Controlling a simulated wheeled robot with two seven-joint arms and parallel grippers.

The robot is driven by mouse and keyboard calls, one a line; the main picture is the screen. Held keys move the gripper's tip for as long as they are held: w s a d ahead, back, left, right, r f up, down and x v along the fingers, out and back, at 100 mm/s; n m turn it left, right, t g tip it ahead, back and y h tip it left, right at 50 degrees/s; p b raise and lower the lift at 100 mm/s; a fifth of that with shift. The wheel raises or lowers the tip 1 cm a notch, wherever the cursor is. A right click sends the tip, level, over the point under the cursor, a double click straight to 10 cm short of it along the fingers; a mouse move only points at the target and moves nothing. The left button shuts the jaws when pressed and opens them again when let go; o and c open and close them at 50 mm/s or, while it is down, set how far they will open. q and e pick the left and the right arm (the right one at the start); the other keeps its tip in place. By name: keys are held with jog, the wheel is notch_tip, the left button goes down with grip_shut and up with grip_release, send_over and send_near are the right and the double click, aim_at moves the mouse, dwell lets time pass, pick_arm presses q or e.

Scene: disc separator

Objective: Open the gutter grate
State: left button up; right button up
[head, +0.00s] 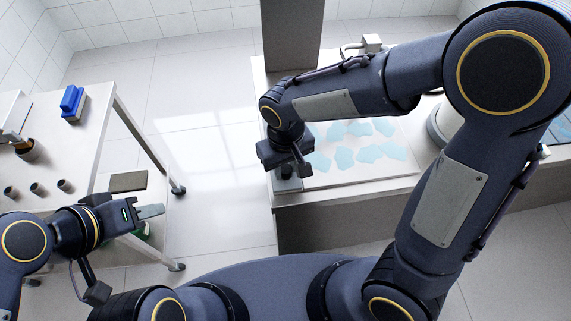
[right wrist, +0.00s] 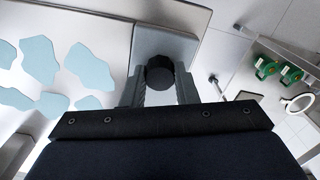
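A grey square plate (right wrist: 150,43), which looks like the gutter grate, lies at the corner of the white counter in the right wrist view. A round black knob (right wrist: 160,72) stands on it. My right gripper (right wrist: 160,88) has one finger on each side of the knob, with no clear gap, so it appears shut on it. In the head view my right gripper (head: 288,172) points down at the counter's near left corner and hides the knob. A bit of the grey plate (head: 288,185) shows below it. My left gripper (head: 150,211) is far off near the left table; its finger gap is hidden.
Several pale blue sheet pieces (head: 342,158) lie on the white counter (head: 350,190) right of my right gripper. A left table (head: 75,135) holds a blue object (head: 72,103) and several dark cups (head: 37,188). Open floor (head: 205,160) lies between them. A grey column (head: 291,35) rises behind.

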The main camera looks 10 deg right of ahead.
grip_shut()
jog(key=r+g+p, duration=0.1)
jog(key=r+p, duration=0.1)
jog(key=p, duration=0.1)
jog(key=w+r+g+p, duration=0.1)
jog(key=r+p, duration=0.1)
jog(key=p, duration=0.1)
jog(key=w+r+g+p, duration=0.1)
jog(key=r+p, duration=0.1)
jog(key=p, duration=0.1)
jog(key=shift+g, duration=0.6)
jog(key=shift+w+r+p, duration=1.65)
jog(key=shift+w+r, duration=0.25)
